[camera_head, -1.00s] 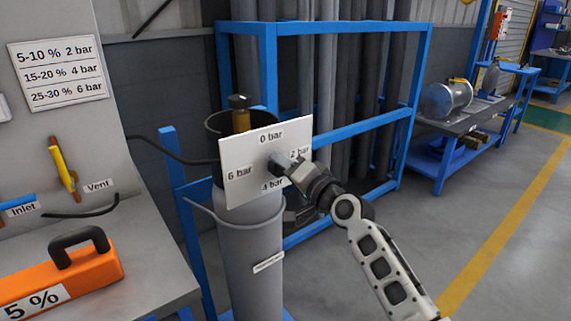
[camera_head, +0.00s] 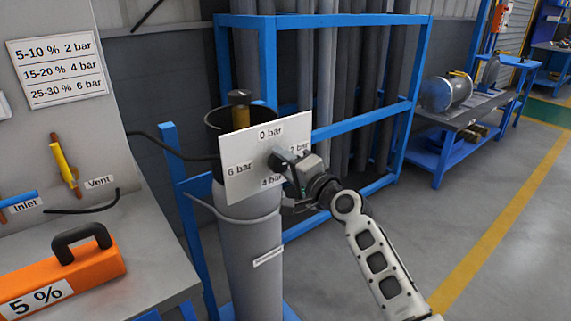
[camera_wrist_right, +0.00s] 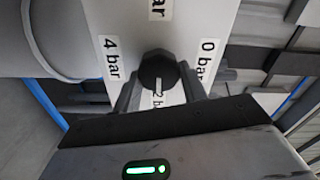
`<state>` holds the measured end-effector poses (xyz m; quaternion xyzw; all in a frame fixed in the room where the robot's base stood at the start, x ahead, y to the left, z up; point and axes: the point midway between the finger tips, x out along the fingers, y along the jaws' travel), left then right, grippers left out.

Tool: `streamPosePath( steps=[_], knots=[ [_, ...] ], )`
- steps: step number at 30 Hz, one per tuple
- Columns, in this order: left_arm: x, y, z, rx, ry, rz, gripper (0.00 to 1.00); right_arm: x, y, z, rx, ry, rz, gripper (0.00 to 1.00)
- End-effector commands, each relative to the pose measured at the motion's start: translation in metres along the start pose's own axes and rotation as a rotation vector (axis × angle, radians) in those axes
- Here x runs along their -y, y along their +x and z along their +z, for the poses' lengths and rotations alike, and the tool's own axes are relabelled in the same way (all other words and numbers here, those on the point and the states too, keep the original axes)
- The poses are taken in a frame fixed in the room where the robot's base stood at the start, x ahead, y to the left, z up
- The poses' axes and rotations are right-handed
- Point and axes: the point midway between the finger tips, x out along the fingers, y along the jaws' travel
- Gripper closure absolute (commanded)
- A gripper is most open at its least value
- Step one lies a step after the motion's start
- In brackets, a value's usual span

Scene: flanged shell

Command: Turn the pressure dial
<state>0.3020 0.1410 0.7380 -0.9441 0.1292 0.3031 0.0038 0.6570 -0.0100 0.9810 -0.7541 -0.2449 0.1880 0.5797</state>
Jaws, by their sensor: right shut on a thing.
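The pressure dial is a dark round knob (camera_wrist_right: 158,70) on a white plate (camera_head: 239,181) marked 0, 2, 4 and 6 bar. The plate stands in front of a grey gas cylinder (camera_head: 250,240). My right gripper (camera_head: 279,161) reaches the knob from the right. In the right wrist view its two fingers (camera_wrist_right: 158,90) sit on either side of the knob, shut on it. A pale mark on the knob points toward the 2 bar label, which is partly hidden. My left gripper is not in view.
A sign (camera_head: 60,72) pairs 5-10 % with 2 bar, 15-20 % with 4 bar and 25-30 % with 6 bar. An orange 5 % block (camera_head: 95,268) lies on the grey bench at left. A blue rack (camera_head: 345,22) stands behind the cylinder. Floor at right is clear.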

Motion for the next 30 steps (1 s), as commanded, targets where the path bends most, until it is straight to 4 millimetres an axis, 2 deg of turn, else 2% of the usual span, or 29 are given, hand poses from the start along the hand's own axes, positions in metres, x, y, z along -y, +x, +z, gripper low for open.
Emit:
streamPosePath(
  steps=[2,3,5,6,14,19,23,30],
  knots=[
    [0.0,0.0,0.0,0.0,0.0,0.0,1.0,-0.002,0.0,0.002,0.004,0.0,0.004,0.81],
    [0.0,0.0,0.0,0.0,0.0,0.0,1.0,-0.002,0.0,0.002,0.004,0.0,0.005,0.55],
    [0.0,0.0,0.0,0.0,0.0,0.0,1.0,-0.002,0.0,0.002,0.004,0.0,0.004,0.38],
    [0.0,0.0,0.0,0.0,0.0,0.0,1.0,-0.002,0.0,0.002,0.004,0.0,0.004,0.36],
    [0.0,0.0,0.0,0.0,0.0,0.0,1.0,-0.001,-0.001,0.001,0.001,-0.002,0.002,0.36],
    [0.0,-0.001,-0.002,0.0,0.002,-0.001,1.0,-0.001,-0.013,0.0,0.001,-0.002,0.002,0.36],
    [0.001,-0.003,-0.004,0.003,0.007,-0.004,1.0,-0.002,-0.037,0.0,0.001,-0.003,0.004,0.36],
    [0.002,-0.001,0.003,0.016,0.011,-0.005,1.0,-0.003,-0.097,0.001,0.001,-0.003,0.005,0.36]
  ],
)
